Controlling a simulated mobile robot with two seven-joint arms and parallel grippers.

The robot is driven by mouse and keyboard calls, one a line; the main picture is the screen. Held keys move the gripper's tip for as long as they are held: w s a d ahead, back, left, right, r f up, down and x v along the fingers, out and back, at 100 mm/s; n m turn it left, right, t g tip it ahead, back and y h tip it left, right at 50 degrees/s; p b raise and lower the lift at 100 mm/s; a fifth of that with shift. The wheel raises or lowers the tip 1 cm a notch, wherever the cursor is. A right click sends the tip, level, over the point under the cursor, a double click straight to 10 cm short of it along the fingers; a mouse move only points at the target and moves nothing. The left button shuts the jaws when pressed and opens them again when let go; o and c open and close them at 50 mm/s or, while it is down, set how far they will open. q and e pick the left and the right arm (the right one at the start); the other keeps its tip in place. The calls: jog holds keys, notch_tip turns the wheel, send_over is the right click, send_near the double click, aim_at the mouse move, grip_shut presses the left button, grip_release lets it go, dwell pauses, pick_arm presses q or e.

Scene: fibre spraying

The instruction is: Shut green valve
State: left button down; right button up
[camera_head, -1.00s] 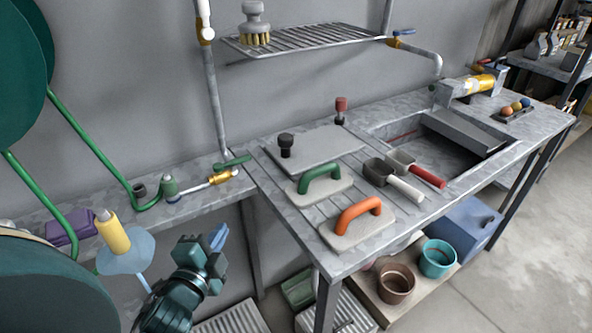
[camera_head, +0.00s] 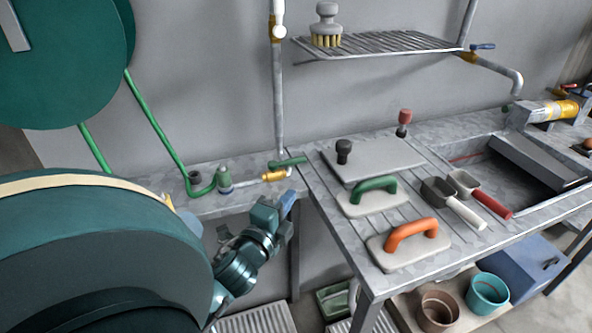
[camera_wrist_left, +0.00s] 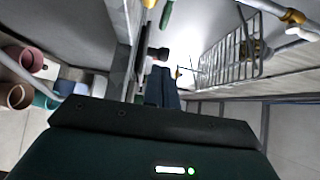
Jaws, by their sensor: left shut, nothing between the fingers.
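The green valve handle (camera_head: 287,163) is a short green lever on the pipework at the back of the low ledge, left of the bench. A brass fitting (camera_head: 274,175) sits just below and left of it. My left gripper (camera_head: 288,203) is below the handle in the head view, in front of the ledge edge, with blue fingertips pointing up. It is shut, empty and apart from the handle. Its dark fingers show in the left wrist view (camera_wrist_left: 162,88). The valve cannot be made out clearly in the wrist view. My right gripper is not in view.
The bench holds a green-handled float (camera_head: 374,190), an orange-handled float (camera_head: 411,235) and two scoops. A vertical pipe (camera_head: 279,100) rises behind the valve. A wire shelf (camera_head: 385,42) holds a brush.

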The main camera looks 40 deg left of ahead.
pick_arm(q)
send_near(303, 162)
jog(key=w+d, duration=0.2)
jog(key=w, duration=0.2)
jog(key=a, duration=0.1)
jog(key=w+a+p, duration=0.1)
jog(key=shift+a+r, duration=0.15)
jog(key=shift+a, duration=0.15)
jog(key=shift+w+a, duration=0.25)
jog(key=shift+a, duration=0.35)
